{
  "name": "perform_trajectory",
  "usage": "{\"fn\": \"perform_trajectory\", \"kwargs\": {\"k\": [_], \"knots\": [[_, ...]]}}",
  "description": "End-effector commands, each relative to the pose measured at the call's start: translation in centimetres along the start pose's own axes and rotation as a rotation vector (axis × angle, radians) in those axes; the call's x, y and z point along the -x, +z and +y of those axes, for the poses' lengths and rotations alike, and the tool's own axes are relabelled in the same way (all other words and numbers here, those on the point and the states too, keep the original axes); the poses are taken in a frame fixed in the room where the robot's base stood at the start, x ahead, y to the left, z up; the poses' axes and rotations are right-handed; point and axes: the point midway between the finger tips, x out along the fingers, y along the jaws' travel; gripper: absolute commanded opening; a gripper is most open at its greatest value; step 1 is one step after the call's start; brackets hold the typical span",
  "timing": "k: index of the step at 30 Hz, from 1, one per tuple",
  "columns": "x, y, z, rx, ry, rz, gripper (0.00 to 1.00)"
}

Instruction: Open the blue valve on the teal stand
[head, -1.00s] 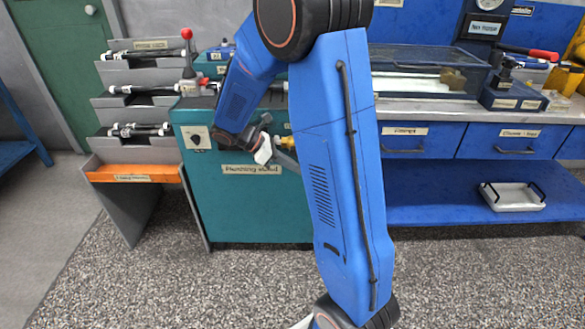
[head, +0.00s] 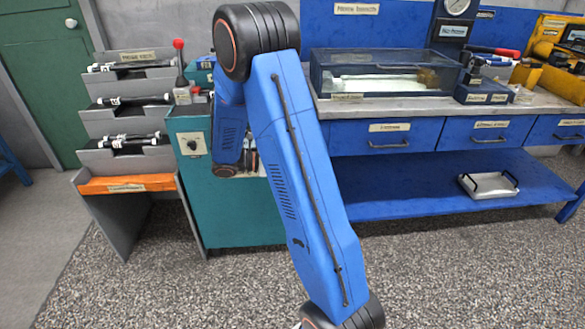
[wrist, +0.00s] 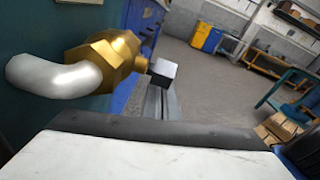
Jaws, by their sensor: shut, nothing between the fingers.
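The teal stand (head: 235,215) is left of centre in the head view, partly behind my arm. Its teal front also shows at the left of the wrist view (wrist: 20,25). In the wrist view a brass valve body (wrist: 108,58) joins a grey pipe elbow (wrist: 55,75) at the stand. I cannot make out a blue handle on it. My gripper (wrist: 163,73) is shut and empty, its dark fingertips just right of the brass body in the picture. Whether they touch it I cannot tell. In the head view my arm hides the valve and the gripper.
A grey rack (head: 128,125) with an orange lip stands left of the stand. A blue workbench (head: 435,150) with drawers and a clear-lidded box (head: 385,75) is at the right. A white tray (head: 488,186) lies on its lower shelf. The speckled floor in front is clear.

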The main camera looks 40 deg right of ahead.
Motion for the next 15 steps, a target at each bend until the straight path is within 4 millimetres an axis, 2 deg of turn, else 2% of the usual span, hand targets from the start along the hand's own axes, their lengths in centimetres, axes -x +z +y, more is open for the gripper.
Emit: {"fn": "perform_trajectory", "kwargs": {"k": [7, 15], "knots": [[-1.0, 0.7, 0.2, 0.010, -0.025, -0.128, 0.00], [-1.3, 1.3, 0.1, 0.007, -0.024, -0.126, 0.00]]}}
